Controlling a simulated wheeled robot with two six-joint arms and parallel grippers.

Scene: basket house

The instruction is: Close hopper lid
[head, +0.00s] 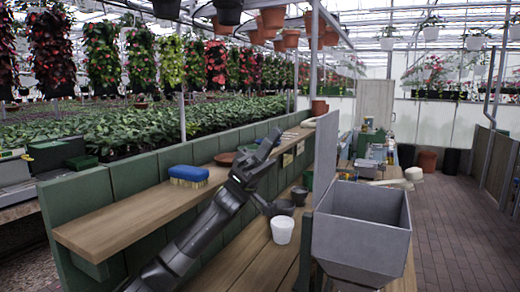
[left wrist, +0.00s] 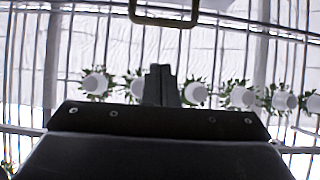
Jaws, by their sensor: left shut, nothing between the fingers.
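The grey metal hopper (head: 368,218) stands at the front right in the head view, with its square mouth open at the top. Its lid (head: 325,157) appears as a flat grey panel standing upright along the hopper's left side. My left gripper (head: 273,141) is shut and empty, pointing upward to the left of the lid, apparently apart from it. In the left wrist view its fingers (left wrist: 161,85) are together against the greenhouse roof. My right gripper is not in view.
A white cup (head: 282,230) and a dark pot (head: 279,208) stand on the wooden bench left of the hopper. A blue brush (head: 188,174) lies on the raised wooden shelf (head: 120,232). A paved aisle (head: 455,220) is clear on the right.

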